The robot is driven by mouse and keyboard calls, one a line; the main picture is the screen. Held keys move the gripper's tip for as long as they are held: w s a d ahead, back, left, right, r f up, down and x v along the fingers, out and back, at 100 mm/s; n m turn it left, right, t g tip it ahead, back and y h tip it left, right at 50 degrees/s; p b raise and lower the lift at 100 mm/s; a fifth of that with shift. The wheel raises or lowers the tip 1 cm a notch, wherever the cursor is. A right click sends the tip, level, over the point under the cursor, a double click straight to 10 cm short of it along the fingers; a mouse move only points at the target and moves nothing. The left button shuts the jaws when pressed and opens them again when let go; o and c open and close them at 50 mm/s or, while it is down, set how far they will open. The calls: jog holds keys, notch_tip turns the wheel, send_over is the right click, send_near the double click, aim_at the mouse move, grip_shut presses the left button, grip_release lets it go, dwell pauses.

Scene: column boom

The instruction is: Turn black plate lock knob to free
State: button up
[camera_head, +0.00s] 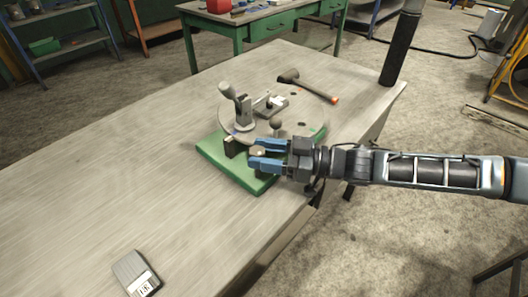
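A round grey plate (231,121) sits on a green base (213,152) near the table's right edge. A small black block (232,148) stands at the plate's near edge. A dark ball-topped knob (276,122) rises from the plate, behind my gripper. I cannot tell surely which part is the black plate lock knob. My gripper (252,154) reaches in from the right over the base's near part, its two blue fingers apart. A small pale round part (258,150) shows between or below the fingers; contact cannot be told. The fingers hide part of the base.
A lever clamp (243,112) and a small toggle fixture (268,104) stand on the plate. A hammer (310,88) lies behind it. A dark post (401,45) rises at the table's far right corner. A grey device (136,272) lies at front left. The table's left side is clear.

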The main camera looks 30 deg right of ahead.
jog(key=shift+o, duration=0.9)
jog(key=b+v, duration=0.1)
jog(key=v, duration=0.6)
jog(key=shift+s+d+b, duration=0.25)
jog(key=shift+s+b, duration=0.05)
jog(key=shift+c, duration=0.2)
